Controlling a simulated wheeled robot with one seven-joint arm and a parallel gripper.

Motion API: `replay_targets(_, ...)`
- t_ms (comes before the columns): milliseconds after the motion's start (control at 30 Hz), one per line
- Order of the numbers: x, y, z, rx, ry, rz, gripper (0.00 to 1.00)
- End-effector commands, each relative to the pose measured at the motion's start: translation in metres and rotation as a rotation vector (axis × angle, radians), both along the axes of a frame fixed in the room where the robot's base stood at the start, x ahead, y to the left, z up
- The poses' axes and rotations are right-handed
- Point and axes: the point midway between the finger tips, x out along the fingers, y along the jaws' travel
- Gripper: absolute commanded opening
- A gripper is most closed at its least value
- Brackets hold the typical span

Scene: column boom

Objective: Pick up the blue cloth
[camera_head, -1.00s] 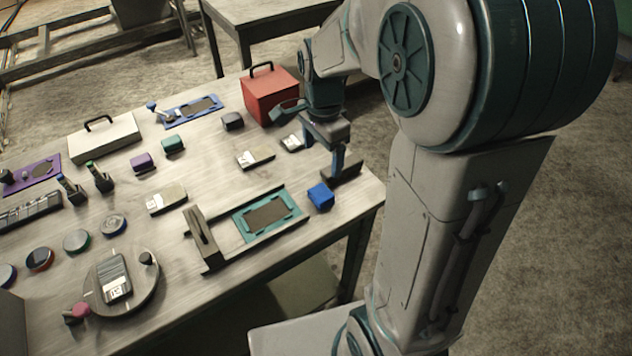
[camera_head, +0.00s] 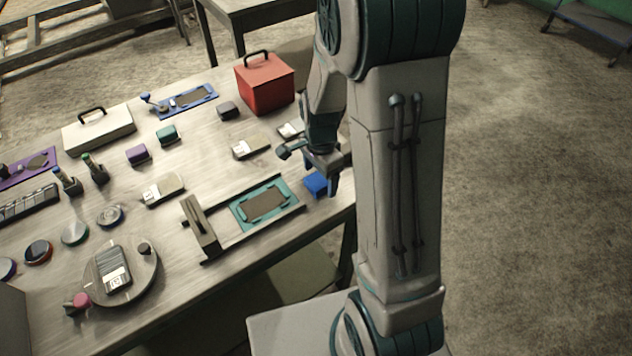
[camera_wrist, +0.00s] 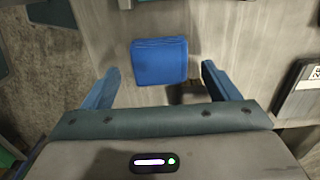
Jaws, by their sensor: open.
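The blue cloth (camera_head: 315,184) is a small folded block near the table's right edge, just right of the teal-framed plate. In the wrist view the blue cloth (camera_wrist: 160,61) lies ahead of my gripper (camera_wrist: 158,82), roughly centred between the two blue fingers. The fingers are spread wide and nothing is between their tips that I can see held. In the head view my gripper (camera_head: 325,180) is low over the table, right at the cloth, and one finger shows on its right side. Whether a finger touches the cloth cannot be told.
A teal-framed plate (camera_head: 243,217) with a dark upright bar (camera_head: 197,222) lies left of the cloth. A red box (camera_head: 264,85) and a pale case (camera_head: 98,132) stand farther back. Small devices lie across the table (camera_head: 205,185). The table's edge is close to the cloth.

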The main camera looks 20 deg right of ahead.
Motion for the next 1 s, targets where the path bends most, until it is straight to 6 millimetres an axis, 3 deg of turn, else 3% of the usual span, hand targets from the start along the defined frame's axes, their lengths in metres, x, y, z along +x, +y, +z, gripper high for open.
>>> replay_targets(100,-0.0004,-0.0002,-0.0090,0.000,0.001,-0.001,0.82)
replay_targets(367,0.0002,0.0000,-0.0107,0.001,-0.002,0.000,0.82)
replay_targets(533,0.0002,0.0000,-0.0105,0.001,-0.002,-0.001,0.37)
replay_targets(567,0.0001,-0.0001,-0.0105,0.000,-0.001,-0.001,0.33)
replay_targets(1000,0.0005,0.0001,-0.0048,0.000,-0.002,0.000,0.30)
